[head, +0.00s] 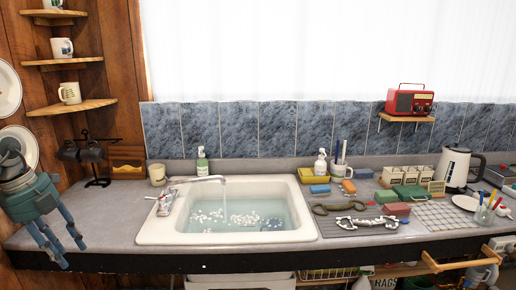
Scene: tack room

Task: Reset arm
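My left gripper (70,254) hangs at the left side of the view, with its blue-grey fingers pointing down. The fingers look spread apart with nothing between them. It is in front of the left end of the grey counter (110,215), well left of the white sink (160,225). My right gripper is not in view.
The sink holds water and white bits under a running tap (205,179). Bits and brushes crowd the counter to its right, near a white kettle (455,167). A mug rack (96,160) and corner shelves (70,107) stand near my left arm. The counter's front left is clear.

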